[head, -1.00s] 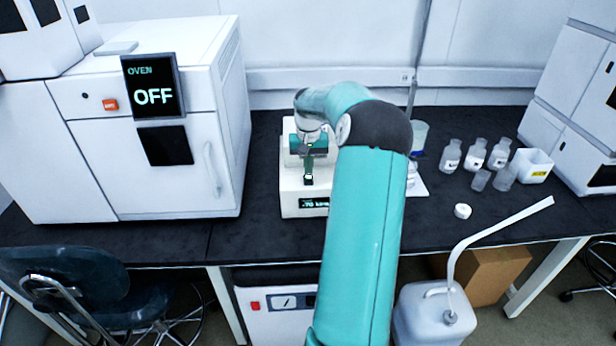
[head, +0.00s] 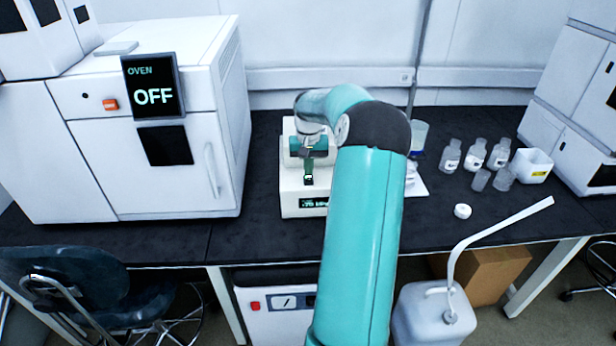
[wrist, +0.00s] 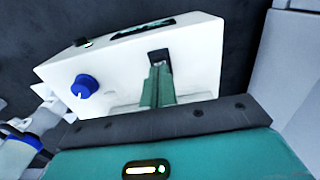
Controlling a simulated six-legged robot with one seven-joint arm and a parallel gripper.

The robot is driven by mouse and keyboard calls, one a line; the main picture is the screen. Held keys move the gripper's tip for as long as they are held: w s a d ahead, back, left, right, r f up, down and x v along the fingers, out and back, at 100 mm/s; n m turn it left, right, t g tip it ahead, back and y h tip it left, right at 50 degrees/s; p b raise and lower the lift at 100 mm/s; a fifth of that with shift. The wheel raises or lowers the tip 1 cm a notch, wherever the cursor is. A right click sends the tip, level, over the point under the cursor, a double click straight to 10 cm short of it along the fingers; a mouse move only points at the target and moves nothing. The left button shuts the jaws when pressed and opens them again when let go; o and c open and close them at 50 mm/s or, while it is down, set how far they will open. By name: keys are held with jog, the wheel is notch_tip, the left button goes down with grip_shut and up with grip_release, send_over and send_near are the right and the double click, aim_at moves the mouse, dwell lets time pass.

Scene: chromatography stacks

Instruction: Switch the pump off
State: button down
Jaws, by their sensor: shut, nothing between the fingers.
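The pump (head: 292,202) is a cream-white box on the black bench, with a lit display (head: 314,202) on its front, reading about -70 kPa. In the wrist view the pump (wrist: 200,50) shows a blue knob (wrist: 84,87) and a small black recess (wrist: 159,56), which looks like the switch. My gripper (wrist: 158,72) is shut and empty, with its green fingers together and their tips at or just short of this black part. Contact cannot be told. In the head view my gripper (head: 308,166) is over the pump's top; my arm hides its right side.
A white oven (head: 180,190) marked OFF stands left of the pump. Several bottles (head: 475,154), a white tub (head: 533,166) and a small white cap (head: 462,211) stand to the right. A jug (head: 425,315) with a spout is below the bench edge.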

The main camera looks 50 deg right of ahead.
aim_at(309, 179)
jog(key=shift+f, duration=0.75)
dwell(0.3)
jog(key=shift+r, duration=3.55)
